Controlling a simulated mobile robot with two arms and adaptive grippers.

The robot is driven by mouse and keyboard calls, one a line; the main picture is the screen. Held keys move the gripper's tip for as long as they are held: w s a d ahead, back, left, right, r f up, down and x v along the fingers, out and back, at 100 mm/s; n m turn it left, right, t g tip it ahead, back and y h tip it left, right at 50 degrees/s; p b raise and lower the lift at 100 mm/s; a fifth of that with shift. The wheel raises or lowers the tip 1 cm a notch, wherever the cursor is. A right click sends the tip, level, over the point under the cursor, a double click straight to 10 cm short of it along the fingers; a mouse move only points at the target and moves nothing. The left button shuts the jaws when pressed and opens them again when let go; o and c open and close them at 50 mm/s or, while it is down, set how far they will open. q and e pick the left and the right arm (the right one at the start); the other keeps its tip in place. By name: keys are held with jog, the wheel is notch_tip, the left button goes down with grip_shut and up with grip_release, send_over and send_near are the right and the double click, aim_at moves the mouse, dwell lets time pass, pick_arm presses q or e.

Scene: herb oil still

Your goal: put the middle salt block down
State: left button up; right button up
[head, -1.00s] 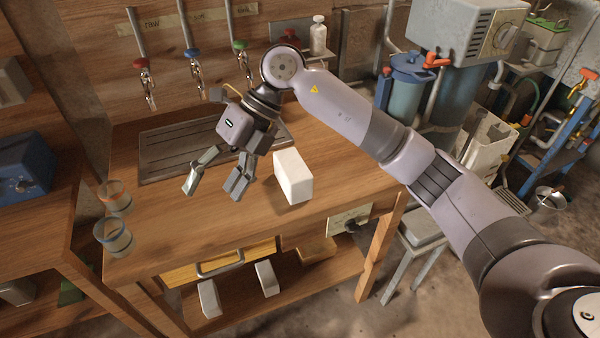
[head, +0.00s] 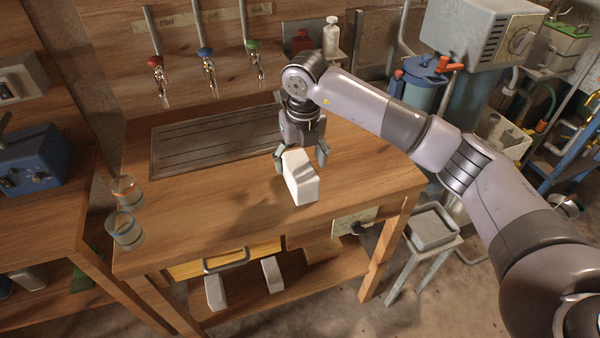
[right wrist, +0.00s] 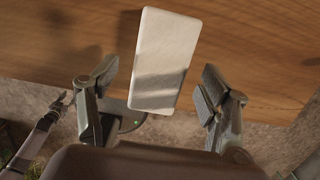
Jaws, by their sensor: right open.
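A white salt block (head: 304,188) stands on the wooden bench top (head: 220,215), near its front right part. My right gripper (head: 301,154) is open, just behind and above the block, pointing down with a finger on each side. In the right wrist view the block (right wrist: 163,60) lies ahead between the open fingers (right wrist: 158,85), with gaps on both sides. Two more white blocks, a left one (head: 215,291) and a right one (head: 272,274), stand on the shelf under the bench.
A grooved drain plate (head: 205,148) lies behind the block, under three taps (head: 208,70). Two glass cups (head: 125,230) stand at the bench's left edge. A white bottle (head: 331,38) stands at the back. A stool (head: 432,228) is to the right. The bench's middle front is clear.

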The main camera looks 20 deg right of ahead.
jog(key=shift+w+f+p, duration=0.25)
jog(key=shift+f+p, duration=0.2)
jog(key=shift+f, duration=1.1)
jog(key=shift+w+f+p, duration=0.2)
jog(key=shift+f+p, duration=0.2)
jog(key=shift+f, duration=1.1)
jog(key=shift+c, duration=0.2)
grip_shut()
jog(key=shift+w+r, duration=0.1)
jog(key=shift+r, duration=0.05)
